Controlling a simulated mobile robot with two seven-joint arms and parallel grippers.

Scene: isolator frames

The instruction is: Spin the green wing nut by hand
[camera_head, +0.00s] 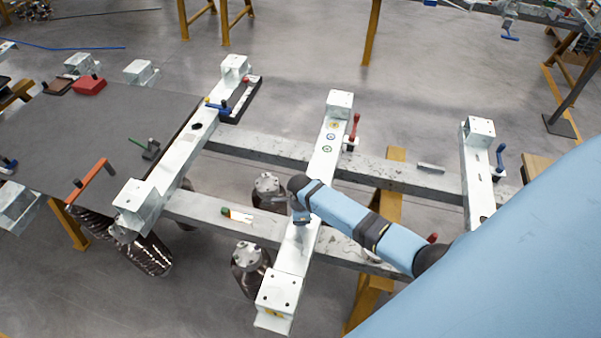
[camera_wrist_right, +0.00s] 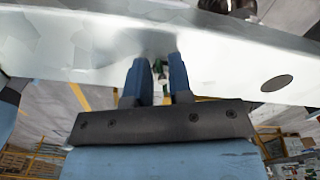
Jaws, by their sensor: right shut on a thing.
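My right arm reaches in from the right in the head view. My right gripper (camera_head: 300,220) is at the middle white beam (camera_head: 296,250), largely hidden by its own wrist. In the right wrist view my right gripper (camera_wrist_right: 156,72) has its two blue fingers close together against the pale beam (camera_wrist_right: 225,60). My left gripper is not in view.
A red-handled clamp (camera_head: 354,128) stands farther along the middle beam. White beams with blue clamps (camera_head: 499,158) stand either side, over grey crossbars (camera_head: 385,172). Dark cylinders (camera_head: 248,258) are below. A dark table (camera_head: 95,125) is at left, with an orange-handled clamp (camera_head: 92,172).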

